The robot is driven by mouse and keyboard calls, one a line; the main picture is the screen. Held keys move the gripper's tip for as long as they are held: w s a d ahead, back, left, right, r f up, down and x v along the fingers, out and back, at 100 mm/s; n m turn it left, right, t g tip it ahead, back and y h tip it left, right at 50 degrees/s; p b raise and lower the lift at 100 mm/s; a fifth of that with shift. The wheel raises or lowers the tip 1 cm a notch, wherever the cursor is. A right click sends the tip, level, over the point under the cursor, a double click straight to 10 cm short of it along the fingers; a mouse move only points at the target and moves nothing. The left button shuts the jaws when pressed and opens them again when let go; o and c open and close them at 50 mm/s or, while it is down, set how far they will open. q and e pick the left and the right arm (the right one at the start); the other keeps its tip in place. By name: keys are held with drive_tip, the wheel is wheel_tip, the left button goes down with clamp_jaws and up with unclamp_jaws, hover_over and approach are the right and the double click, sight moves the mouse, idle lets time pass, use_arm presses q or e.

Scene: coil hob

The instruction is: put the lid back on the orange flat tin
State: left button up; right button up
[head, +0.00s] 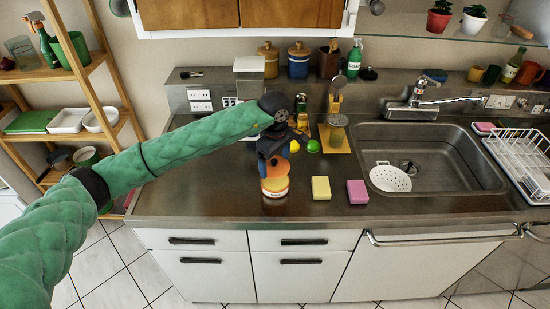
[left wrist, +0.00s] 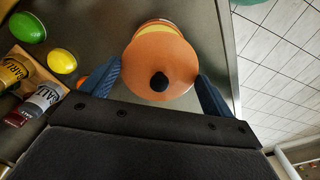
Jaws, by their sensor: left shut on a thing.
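The orange flat tin (head: 275,189) with a pale label stands on the steel counter near its front edge. My left gripper (head: 276,156) is above it and points down. It is shut on the orange lid (head: 279,168), which has a black knob. In the left wrist view the lid (left wrist: 161,58) lies between the two blue fingers (left wrist: 157,84). The tin's rim and yellow inside (left wrist: 158,27) show past the lid's far edge. The lid is over the tin; whether they touch I cannot tell. My right gripper is not in view.
A yellow sponge (head: 321,189) and a pink sponge (head: 357,191) lie to the right, before the sink (head: 430,164). Behind are a lime (head: 313,146), a lemon (head: 294,146) and bottles, also in the left wrist view (left wrist: 40,101). The counter left of the tin is clear.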

sight(276, 166)
use_arm(q)
drive_tip(key=shift+d+f, duration=0.25)
drive_tip(key=shift+f, duration=0.9)
drive_tip(key=shift+a+f, duration=0.1)
drive_tip(key=shift+f, duration=0.5)
drive_tip(key=shift+f+b, duration=0.35)
drive_tip(key=shift+f, duration=0.1)
drive_tip(key=shift+f+b, duration=0.35)
drive_tip(key=shift+b, duration=0.1)
drive_tip(key=shift+f, duration=0.25)
drive_tip(key=shift+b, duration=0.45)
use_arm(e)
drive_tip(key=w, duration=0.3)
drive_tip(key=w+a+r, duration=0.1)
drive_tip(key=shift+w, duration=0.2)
use_arm(q)
drive_tip(key=shift+b, duration=0.45)
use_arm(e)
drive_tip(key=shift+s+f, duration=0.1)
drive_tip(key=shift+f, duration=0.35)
